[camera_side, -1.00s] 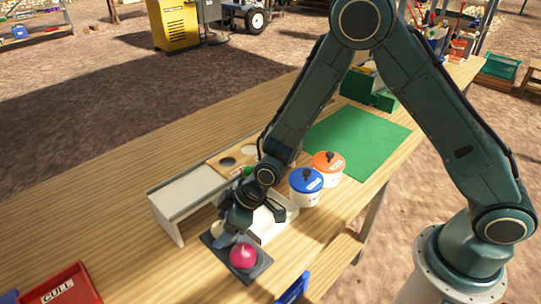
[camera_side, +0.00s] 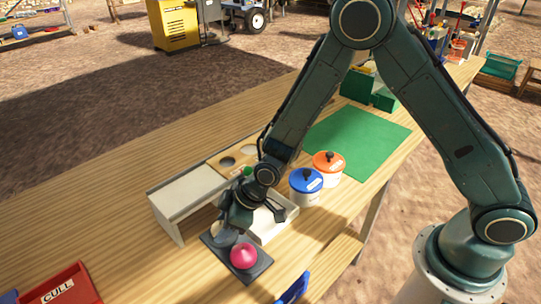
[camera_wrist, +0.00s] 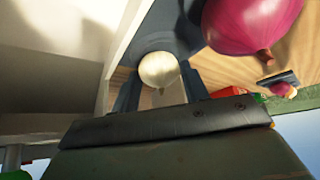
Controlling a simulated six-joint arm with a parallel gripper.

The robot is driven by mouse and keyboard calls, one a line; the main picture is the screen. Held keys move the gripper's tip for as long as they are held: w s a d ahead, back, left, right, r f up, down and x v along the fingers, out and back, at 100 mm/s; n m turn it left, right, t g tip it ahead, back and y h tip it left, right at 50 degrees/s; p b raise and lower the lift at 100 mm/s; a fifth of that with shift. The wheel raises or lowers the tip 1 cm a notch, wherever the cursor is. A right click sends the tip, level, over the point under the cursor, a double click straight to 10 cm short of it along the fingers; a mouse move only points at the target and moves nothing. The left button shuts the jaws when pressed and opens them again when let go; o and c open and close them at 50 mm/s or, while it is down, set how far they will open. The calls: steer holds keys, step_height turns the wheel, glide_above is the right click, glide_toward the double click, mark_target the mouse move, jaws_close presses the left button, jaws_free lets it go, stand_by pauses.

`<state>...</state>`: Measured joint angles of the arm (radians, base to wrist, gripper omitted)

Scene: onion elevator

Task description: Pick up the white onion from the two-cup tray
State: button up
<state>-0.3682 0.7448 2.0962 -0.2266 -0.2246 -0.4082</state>
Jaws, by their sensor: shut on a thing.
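The two-cup tray (camera_side: 243,275) is a dark flat tray on the wooden table. A red-purple onion (camera_side: 244,255) sits in its near cup; it also shows large at the top of the wrist view (camera_wrist: 250,22). The white onion (camera_wrist: 159,70) is between the two fingers in the wrist view. In the side view, my gripper (camera_side: 222,232) is over the tray's far cup and mostly covers the white onion. My gripper is shut on the white onion. I cannot tell whether the onion still touches its cup.
A whitish raised chute (camera_side: 190,190) stands just behind the tray. A blue-lidded pot (camera_side: 306,185) and an orange-lidded pot (camera_side: 328,165) stand to the right. A red CULL bin (camera_side: 65,288) is at the lower left. Table between bin and tray is clear.

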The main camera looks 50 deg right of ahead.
steer(key=shift+r, duration=0.2)
step_height(320, 180, up, 20)
steer(key=shift+f, duration=0.15)
stand_by(0.6)
stand_by(0.5)
